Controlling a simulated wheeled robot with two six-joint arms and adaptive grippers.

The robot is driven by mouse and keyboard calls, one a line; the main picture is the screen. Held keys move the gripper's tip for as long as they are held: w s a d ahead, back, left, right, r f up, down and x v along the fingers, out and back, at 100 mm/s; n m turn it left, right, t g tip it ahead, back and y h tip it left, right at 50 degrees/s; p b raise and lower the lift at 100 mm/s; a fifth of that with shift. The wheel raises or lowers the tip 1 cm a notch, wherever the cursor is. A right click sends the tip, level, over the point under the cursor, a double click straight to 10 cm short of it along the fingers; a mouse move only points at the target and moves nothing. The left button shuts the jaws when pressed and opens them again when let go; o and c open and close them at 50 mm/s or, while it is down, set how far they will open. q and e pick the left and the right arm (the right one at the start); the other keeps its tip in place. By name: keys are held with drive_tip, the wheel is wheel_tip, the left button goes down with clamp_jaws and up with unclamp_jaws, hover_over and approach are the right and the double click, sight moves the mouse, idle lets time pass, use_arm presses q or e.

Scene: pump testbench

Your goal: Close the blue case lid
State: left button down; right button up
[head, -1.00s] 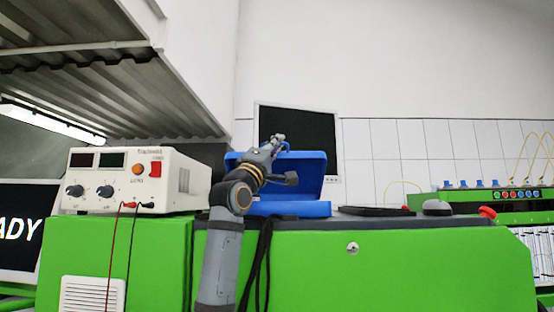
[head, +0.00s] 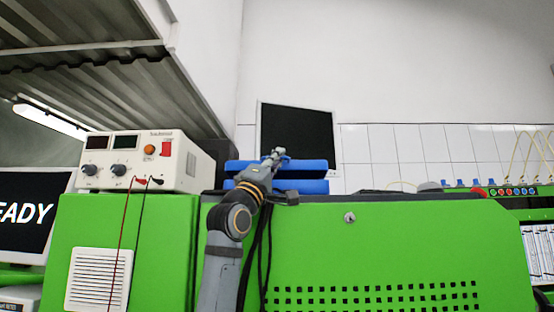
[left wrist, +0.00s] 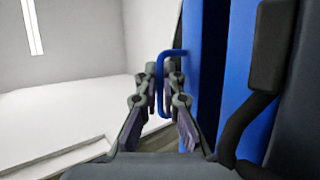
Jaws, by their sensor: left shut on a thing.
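The blue case stands on the green bench, behind my left arm in the head view. Its lid (head: 308,165) lies nearly level above the case base (head: 308,187), with a narrow dark gap showing between them. My left gripper (head: 279,153) is at the lid's front edge. In the left wrist view the gripper (left wrist: 163,100) has its fingers around the blue handle (left wrist: 171,52) of the lid (left wrist: 204,50). The base (left wrist: 238,65) shows beside the lid there. My left arm hides part of the case's front. My right gripper is not in view.
A white power supply (head: 147,159) with red and black leads stands left of the case. A dark monitor (head: 296,134) is behind the case. The green bench (head: 400,235) fills the front. A red knob (head: 470,194) is at the right.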

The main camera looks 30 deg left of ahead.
use_arm(q)
drive_tip(key=c, duration=1.8)
unclamp_jaws()
drive_tip(key=shift+w, duration=0.15)
drive_tip(key=shift+o, duration=0.2)
drive_tip(key=v, duration=1.2)
